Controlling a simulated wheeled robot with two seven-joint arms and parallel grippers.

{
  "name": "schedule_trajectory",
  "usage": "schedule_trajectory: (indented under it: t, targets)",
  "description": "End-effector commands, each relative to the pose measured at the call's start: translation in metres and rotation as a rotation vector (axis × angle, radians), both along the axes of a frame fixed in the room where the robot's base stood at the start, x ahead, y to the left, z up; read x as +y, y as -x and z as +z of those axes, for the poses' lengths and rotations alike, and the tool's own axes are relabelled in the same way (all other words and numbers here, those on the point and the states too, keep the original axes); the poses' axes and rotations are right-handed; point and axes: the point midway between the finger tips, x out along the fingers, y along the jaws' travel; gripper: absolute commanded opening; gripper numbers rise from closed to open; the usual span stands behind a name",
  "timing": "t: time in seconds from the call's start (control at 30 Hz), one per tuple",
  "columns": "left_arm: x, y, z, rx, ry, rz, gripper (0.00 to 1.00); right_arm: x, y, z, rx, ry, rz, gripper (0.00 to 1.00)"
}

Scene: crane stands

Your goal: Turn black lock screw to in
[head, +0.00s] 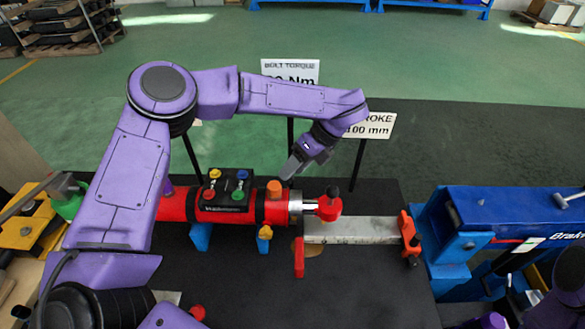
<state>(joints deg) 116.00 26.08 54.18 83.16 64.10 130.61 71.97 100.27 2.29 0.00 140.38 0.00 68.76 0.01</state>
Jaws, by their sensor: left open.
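A red cylinder (182,204) lies across the dark table, with a silver rod end and a red collar (327,211) at its right end. A small black screw knob (332,191) stands on top of this collar; I take it for the black lock screw, but how far in it sits cannot be told. My left gripper (290,172) reaches down above the cylinder's right part, left of the black knob and apart from it. It is open and appears empty; its fingers are small and partly overlapping. My right gripper is not seen.
An orange knob (274,189) and a black valve block (229,191) with coloured knobs sit on the cylinder. A grey bar (352,230) with red end clamps lies to the right. A blue machine (505,215) is at far right. Signs (369,125) stand behind.

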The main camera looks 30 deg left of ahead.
Motion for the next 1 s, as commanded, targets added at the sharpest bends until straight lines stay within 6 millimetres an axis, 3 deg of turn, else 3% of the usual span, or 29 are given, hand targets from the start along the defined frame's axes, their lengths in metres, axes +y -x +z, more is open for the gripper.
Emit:
schedule_trajectory:
  t: [0.37, 0.4, 0.53, 0.57, 1.0]
  targets:
    - [0.007, 0.005, -0.013, -0.002, -0.001, 0.000, 0.52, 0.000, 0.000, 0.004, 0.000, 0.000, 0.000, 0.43]
    - [0.007, 0.005, -0.013, -0.001, -0.001, 0.000, 0.46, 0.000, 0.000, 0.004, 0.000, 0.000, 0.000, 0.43]
    - [0.007, 0.005, -0.013, -0.001, -0.001, 0.000, 0.04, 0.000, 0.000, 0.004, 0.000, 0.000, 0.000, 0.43]
    - [0.007, 0.005, -0.013, -0.001, -0.001, 0.000, 0.00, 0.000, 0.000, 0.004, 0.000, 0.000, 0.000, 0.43]
    - [0.007, 0.006, -0.015, -0.021, 0.037, -0.071, 0.00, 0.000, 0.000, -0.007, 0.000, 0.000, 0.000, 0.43]
